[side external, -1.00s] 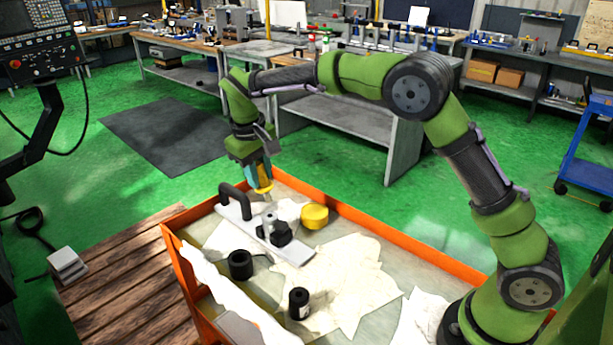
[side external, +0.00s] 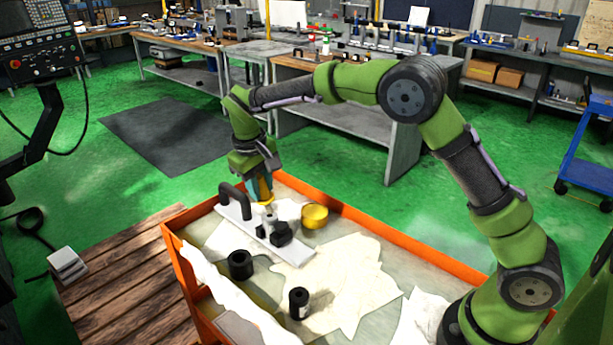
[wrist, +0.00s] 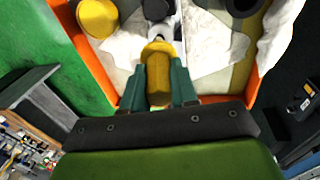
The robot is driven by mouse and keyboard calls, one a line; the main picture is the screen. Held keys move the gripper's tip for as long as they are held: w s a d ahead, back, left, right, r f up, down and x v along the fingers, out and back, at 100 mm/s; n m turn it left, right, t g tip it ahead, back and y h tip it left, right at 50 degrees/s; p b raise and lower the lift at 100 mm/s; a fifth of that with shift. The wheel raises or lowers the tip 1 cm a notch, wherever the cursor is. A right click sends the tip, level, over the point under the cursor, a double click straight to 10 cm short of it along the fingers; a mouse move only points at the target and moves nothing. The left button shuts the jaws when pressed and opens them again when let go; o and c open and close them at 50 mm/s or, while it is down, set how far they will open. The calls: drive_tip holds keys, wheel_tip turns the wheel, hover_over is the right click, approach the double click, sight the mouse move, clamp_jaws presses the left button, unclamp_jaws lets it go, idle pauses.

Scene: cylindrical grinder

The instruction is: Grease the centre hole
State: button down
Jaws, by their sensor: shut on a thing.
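My gripper (side external: 260,190) is above the work stand in the tray. Its teal fingers are shut on a yellow cylindrical tool (wrist: 157,75), which points down.
The white plate has a black handle (side external: 234,200) on the left and a black knob (side external: 281,235). Two black cylinders, one (side external: 240,264) left and one (side external: 299,303) in front, stand in the orange-walled tray (side external: 390,238). White cloth (side external: 340,285) covers much of its floor.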

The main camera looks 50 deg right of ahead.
drive_tip(key=shift+f, duration=0.45)
idle(0.6)
drive_tip(key=shift+s, duration=0.3)
drive_tip(key=shift+w, duration=0.1)
drive_tip(key=shift+w, duration=0.5)
drive_tip(key=shift+s, duration=0.15)
drive_tip(key=shift+s, duration=0.45)
drive_tip(key=shift+w, duration=0.15)
